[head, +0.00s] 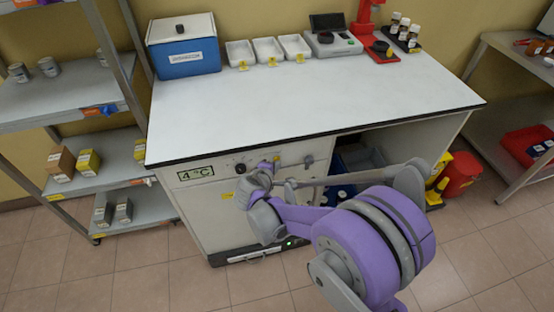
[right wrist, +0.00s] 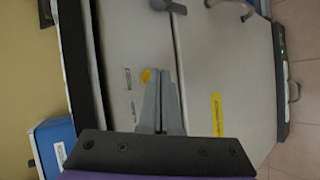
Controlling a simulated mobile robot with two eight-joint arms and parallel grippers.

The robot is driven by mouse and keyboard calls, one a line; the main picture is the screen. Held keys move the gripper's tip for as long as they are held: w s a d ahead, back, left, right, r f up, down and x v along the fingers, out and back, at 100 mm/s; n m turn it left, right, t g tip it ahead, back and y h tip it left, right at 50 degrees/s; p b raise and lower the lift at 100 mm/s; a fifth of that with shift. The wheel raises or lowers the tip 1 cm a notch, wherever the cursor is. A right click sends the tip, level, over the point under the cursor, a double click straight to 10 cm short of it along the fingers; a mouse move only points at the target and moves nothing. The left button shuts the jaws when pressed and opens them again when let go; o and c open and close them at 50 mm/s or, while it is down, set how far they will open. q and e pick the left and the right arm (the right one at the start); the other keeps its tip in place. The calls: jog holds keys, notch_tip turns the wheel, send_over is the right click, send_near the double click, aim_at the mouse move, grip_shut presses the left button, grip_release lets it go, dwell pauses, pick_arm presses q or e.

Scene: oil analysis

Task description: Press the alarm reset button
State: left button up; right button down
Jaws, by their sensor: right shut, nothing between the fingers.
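On the front of the white cabinet (head: 215,225), a small round yellow spot (right wrist: 145,76), which looks like the alarm reset button, shows in the right wrist view beside the fingertips of my right gripper (right wrist: 165,70). The fingers are shut and empty. They point at the cabinet front; whether they touch it I cannot tell. In the head view my right arm hides part of this front. My left gripper is not in view.
The front also carries a 4 °C display (head: 195,173), a dark knob (head: 240,168) and a yellow label strip (right wrist: 217,115). The counter (head: 300,95) overhangs above. A blue cooler box (head: 187,60) and trays stand at its back. Shelves (head: 70,97) flank it on the left.

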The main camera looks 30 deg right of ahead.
jog(key=shift+s+a, duration=0.1)
jog(key=shift+s, duration=0.45)
jog(key=s, duration=0.2)
jog(key=s+a, duration=0.1)
jog(key=s, duration=0.2)
jog(key=shift+a, duration=0.1)
jog(key=shift+w, duration=0.1)
dwell(0.7)
jog(key=s+a+r+m+g+y+p, duration=0.1)
jog(key=s+a+r+m+y+p, duration=0.3)
jog(key=s+r, duration=0.3)
jog(key=s+a+r+m+g+y+p, duration=0.1)
jog(key=s+a+r+m+y+p, duration=0.3)
jog(key=s+r+p, duration=0.3)
jog(key=s+a+m, duration=0.1)
jog(key=s, duration=0.4)
jog(key=shift+s+r+m+p, duration=0.25)
jog(key=shift+r+m+p, duration=0.05)
jog(key=shift+m, duration=0.1)
jog(key=shift+d, duration=0.1)
dwell(0.3)
